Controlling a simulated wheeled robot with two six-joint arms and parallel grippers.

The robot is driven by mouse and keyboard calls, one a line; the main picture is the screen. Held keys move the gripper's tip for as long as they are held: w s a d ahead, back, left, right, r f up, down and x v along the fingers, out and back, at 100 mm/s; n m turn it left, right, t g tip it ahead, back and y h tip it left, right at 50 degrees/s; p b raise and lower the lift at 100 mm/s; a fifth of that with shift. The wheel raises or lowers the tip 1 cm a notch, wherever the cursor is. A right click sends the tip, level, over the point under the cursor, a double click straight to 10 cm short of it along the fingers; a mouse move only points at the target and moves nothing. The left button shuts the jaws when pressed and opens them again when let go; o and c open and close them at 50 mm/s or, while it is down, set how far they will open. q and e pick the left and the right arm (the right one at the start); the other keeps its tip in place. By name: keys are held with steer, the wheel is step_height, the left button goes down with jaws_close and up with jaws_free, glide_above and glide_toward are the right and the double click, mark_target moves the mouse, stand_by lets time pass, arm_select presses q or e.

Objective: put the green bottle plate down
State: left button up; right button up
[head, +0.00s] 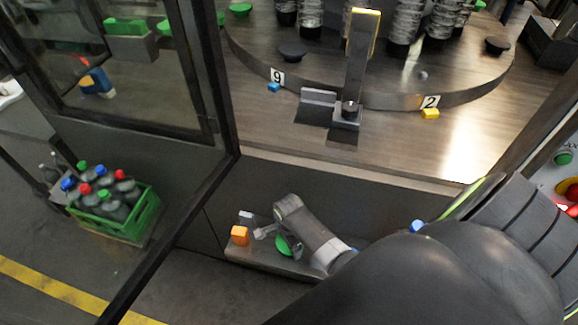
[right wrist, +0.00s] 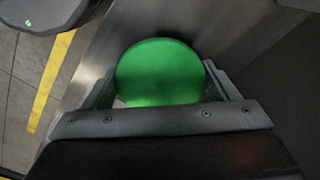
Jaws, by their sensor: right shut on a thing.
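The green bottle plate (head: 283,247) is a round green disc over the low metal ledge in front of the machine. In the right wrist view the green plate (right wrist: 158,72) sits between the two fingers. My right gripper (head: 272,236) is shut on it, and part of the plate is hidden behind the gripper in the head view. I cannot tell whether the plate touches the ledge. My left gripper is not in view.
The metal ledge (head: 262,262) also bears an orange block (head: 240,235) left of the gripper. Above is a wooden-topped machine with a round turntable (head: 385,85) carrying bottle stacks. A glass door (head: 150,215) stands open at left. A green crate (head: 145,217) of bottles is seen through it.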

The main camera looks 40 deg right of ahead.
steer(key=shift+f, duration=0.1)
steer(key=o, duration=1)
steer(key=shift+o, duration=0.2)
step_height(320, 180, up, 12)
steer(key=p, duration=0.1)
steer(key=shift+s, duration=0.1)
